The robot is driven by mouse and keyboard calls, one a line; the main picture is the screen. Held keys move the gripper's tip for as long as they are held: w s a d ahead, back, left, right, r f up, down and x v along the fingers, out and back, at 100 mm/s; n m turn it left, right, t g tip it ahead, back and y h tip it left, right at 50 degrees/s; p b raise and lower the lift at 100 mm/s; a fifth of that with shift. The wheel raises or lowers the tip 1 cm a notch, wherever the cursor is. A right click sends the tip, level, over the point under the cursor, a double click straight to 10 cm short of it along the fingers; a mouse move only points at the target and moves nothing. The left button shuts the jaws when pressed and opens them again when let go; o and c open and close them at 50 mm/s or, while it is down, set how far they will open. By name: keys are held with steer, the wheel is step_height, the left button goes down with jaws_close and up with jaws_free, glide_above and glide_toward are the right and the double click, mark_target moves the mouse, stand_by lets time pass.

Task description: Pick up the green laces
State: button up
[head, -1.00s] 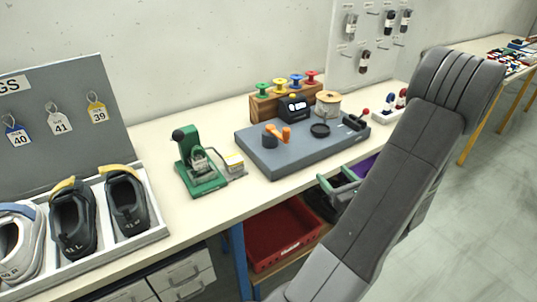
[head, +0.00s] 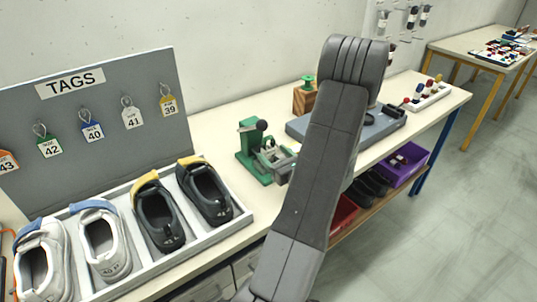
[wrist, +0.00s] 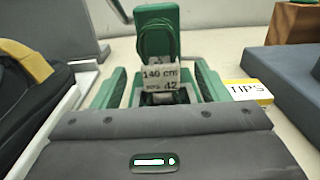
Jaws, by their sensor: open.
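The green laces (wrist: 160,38) are a dark green looped bundle with a pale band marked "140 cm" and "42". In the wrist view they are in front of the upright part of a green bench tool (wrist: 170,12); I cannot tell if they touch it. My gripper (wrist: 160,72) is open, its green fingers on either side of the band, with a visible gap on both sides. In the head view the green tool (head: 247,150) stands on the bench, and my arm hides most of my gripper beside it.
A white and yellow TIPS box (wrist: 245,90) lies right of my gripper. A shoe tray (head: 240,219) and a TAGS board (head: 110,110) stand left. A grey work plate (head: 297,127) lies right, partly behind my arm. A purple bin (head: 400,165) is below the bench.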

mark_target(265, 148)
steer(key=shift+f+p+x, duration=0.25)
steer(key=shift+p+x, duration=0.15)
steer(key=shift+x, duration=1)
steer(key=shift+f+p+x, duration=0.2)
steer(key=shift+p+x, duration=0.2)
steer(key=shift+x, duration=1.05)
steer(key=c, duration=1.1)
steer(key=shift+r, duration=0.15)
